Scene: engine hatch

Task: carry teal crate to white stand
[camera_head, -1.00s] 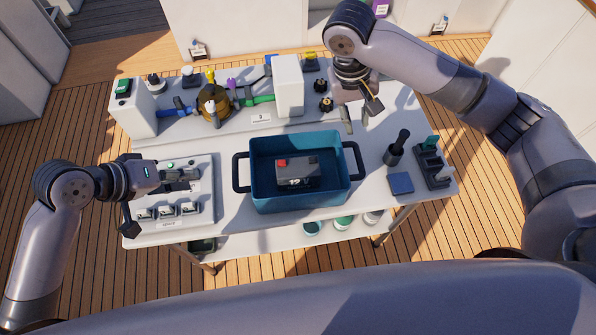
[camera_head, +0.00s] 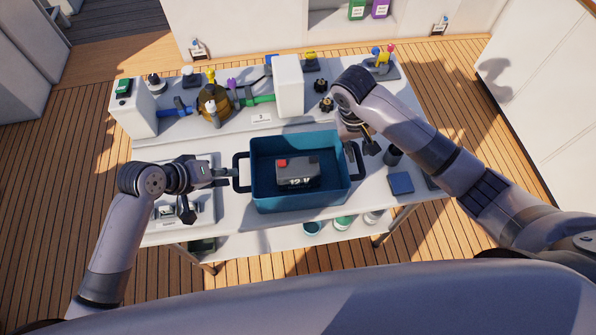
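The teal crate (camera_head: 263,196) stands on the light grey table, with a dark handle on its left side and another on its right. A dark grey battery (camera_head: 297,172) marked 12 V, with a red terminal, lies inside. My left gripper (camera_head: 228,175) is at the left handle, its fingers seeming apart; I cannot tell if it touches. My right gripper (camera_head: 352,154) is over the right handle and partly hides it; its finger gap is unclear. The crate sits level on the table. No white stand can be made out for sure.
A white box (camera_head: 289,87), a brass-coloured round part (camera_head: 213,101) and coloured pipes stand on the table behind the crate. A blue pad (camera_head: 401,183) lies to the right. A switch panel (camera_head: 200,212) is under my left arm. Wooden deck surrounds the table.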

